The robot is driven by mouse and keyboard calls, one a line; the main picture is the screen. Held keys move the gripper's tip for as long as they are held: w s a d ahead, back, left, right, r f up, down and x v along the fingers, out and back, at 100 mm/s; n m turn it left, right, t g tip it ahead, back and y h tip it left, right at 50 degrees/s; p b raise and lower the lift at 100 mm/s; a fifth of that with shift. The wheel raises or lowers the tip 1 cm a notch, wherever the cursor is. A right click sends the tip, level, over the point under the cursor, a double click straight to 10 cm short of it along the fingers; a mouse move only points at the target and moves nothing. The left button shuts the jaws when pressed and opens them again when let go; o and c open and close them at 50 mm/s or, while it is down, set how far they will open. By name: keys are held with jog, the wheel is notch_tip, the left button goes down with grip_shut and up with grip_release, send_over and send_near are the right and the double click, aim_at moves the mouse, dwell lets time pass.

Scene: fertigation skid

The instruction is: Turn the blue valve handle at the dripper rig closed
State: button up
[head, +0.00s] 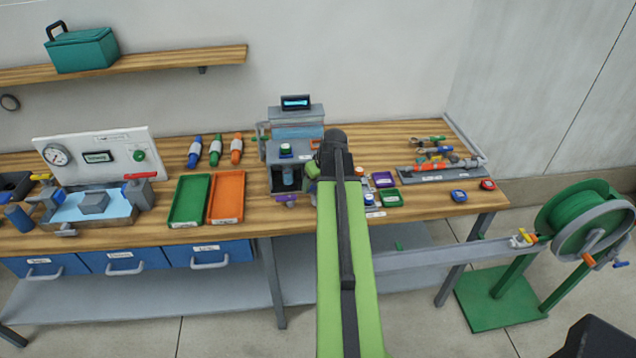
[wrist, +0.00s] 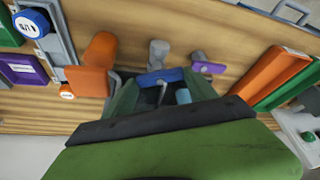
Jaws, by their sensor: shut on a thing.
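The blue valve handle (wrist: 160,77) lies crosswise between the fingertips of my gripper (wrist: 158,90) in the wrist view, in front of a grey valve body (wrist: 158,54). My gripper is shut on it. A purple handle (wrist: 208,67) on a grey stem is just right of it, and a thick orange handle (wrist: 98,58) is to its left. In the head view, my green arm reaches over the bench beside the grey rig (head: 296,148) and hides the blue handle and my fingertips. The purple handle (head: 287,199) shows at the rig's front.
A green tray (head: 189,201) and an orange tray (head: 227,197) lie left of the rig. Small labelled boxes, including a purple one (head: 383,180), stand close right of my arm. A grey tool tray (head: 440,172) lies farther right. A hose reel (head: 585,220) stands beyond the bench.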

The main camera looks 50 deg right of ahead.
jog(key=shift+w+a+m+g+h, duration=0.15)
jog(key=shift+m+h, duration=0.25)
jog(key=shift+m, duration=0.7)
jog(key=shift+s+m+g+h, duration=0.1)
jog(key=shift+m+g+h, duration=0.25)
jog(key=shift+m, duration=1.05)
jog(key=o, duration=1.4)
jog(key=shift+c, duration=0.2)
jog(key=shift+r, duration=0.1)
